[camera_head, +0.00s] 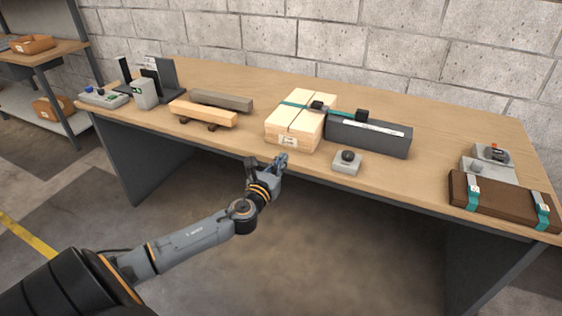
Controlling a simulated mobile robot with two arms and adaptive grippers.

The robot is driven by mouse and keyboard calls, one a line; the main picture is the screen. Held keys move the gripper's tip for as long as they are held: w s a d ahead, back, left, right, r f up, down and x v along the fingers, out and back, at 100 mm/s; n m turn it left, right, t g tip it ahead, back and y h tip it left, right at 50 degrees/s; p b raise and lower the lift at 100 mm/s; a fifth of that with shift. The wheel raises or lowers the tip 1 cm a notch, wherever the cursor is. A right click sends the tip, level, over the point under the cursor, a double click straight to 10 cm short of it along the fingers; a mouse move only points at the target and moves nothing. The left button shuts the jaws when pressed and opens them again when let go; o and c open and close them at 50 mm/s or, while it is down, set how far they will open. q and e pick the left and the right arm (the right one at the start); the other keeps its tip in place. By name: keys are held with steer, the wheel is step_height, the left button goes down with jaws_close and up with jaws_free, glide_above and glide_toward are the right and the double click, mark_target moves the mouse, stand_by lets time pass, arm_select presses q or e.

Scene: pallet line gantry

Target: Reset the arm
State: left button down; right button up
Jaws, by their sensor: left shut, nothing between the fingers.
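My left arm comes in from the lower left and is bent upward at the wrist. My left gripper (281,160) is shut and empty. In the picture it lies at the front edge of the table (420,176), below the pale wooden block stack (292,125). I cannot tell how far it is from the edge. My right gripper is not in view.
Wooden bars (203,113) lie left. A brown strapped case (500,199) and a control box (489,160) stand right.

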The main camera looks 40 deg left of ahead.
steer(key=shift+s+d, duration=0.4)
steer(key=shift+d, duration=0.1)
